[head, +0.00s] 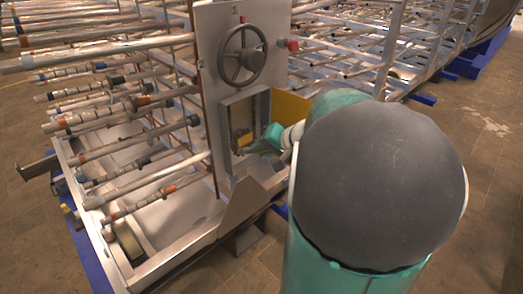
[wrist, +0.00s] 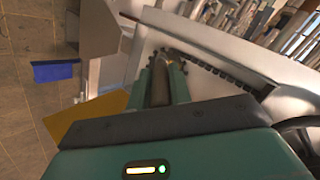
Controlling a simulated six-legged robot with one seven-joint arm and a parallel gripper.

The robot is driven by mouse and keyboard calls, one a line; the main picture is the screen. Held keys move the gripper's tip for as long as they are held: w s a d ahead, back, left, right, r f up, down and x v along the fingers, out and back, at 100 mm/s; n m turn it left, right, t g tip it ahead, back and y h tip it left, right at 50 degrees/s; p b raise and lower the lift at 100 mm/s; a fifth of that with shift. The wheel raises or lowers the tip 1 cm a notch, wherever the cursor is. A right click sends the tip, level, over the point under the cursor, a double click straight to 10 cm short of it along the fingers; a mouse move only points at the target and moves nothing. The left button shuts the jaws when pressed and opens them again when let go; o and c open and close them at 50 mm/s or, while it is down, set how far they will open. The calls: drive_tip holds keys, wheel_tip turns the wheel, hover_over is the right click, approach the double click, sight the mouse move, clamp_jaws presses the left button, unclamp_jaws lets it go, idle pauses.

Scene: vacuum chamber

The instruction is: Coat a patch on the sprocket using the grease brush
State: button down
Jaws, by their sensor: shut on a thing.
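My gripper (wrist: 163,72) is shut on the grease brush (wrist: 160,88), a dark brownish handle between its two teal fingers in the wrist view. The brush points away from me, and its tip is small and hard to make out. A curved row of dark teeth, apparently the sprocket (wrist: 205,68), lies just beyond and to the right of the fingertips. I cannot tell whether the brush touches it. In the head view my gripper (head: 262,143) reaches the open box in the panel from the right. The brush and sprocket are not clear there.
The upright panel (head: 207,45) carries a handwheel (head: 243,54) and a red knob (head: 293,45). A yellow door (head: 290,106) stands open right of the box (head: 224,118), close to my arm. Racks of pipes (head: 110,105) fill the left. Floor on the right is clear.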

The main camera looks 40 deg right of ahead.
drive_tip(key=shift+d, duration=3.3)
drive_tip(key=shift+a, duration=3.65)
drive_tip(key=s, duration=0.6)
drive_tip(key=shift+d, duration=0.2)
drive_tip(key=shift+s, duration=0.1)
